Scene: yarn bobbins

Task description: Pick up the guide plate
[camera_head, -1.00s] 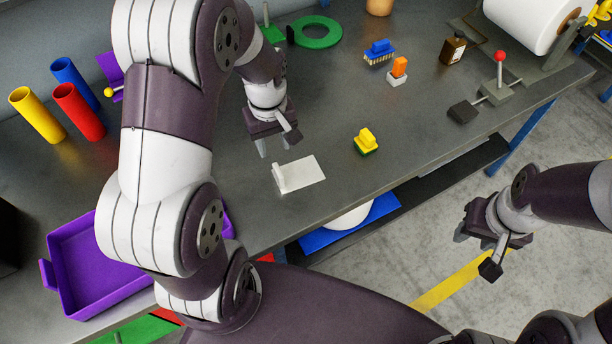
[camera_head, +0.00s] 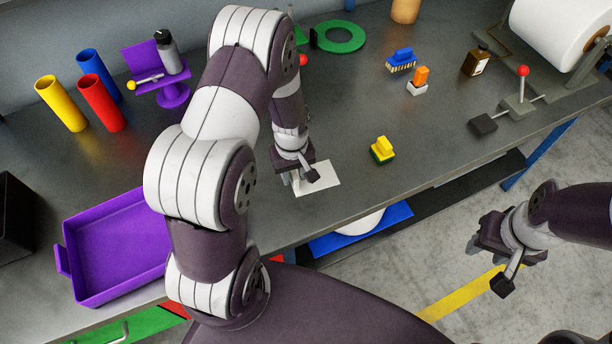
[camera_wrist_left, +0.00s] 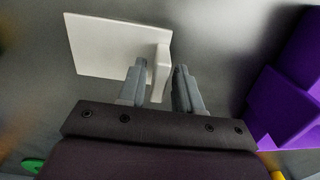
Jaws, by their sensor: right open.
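The guide plate is a thin white plate (camera_head: 324,178) with a raised tab, lying flat on the grey workbench. In the left wrist view the plate (camera_wrist_left: 112,45) extends up and left of the fingers. My left gripper (camera_head: 296,186) is at the plate's tab end and hides that end in the head view. In the left wrist view its two fingers (camera_wrist_left: 161,72) are apart, with the tab between their tips. A gap shows beside the right finger; contact with the left finger is unclear. My right gripper (camera_head: 492,252) is open and empty, away from the bench over the floor.
A purple tray (camera_head: 115,240) is left of my left arm. A yellow-and-green block (camera_head: 382,150) lies right of the plate. Yellow, red and blue tubes stand at back left beside a purple stand (camera_head: 143,62). Bare bench lies around the plate's right side.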

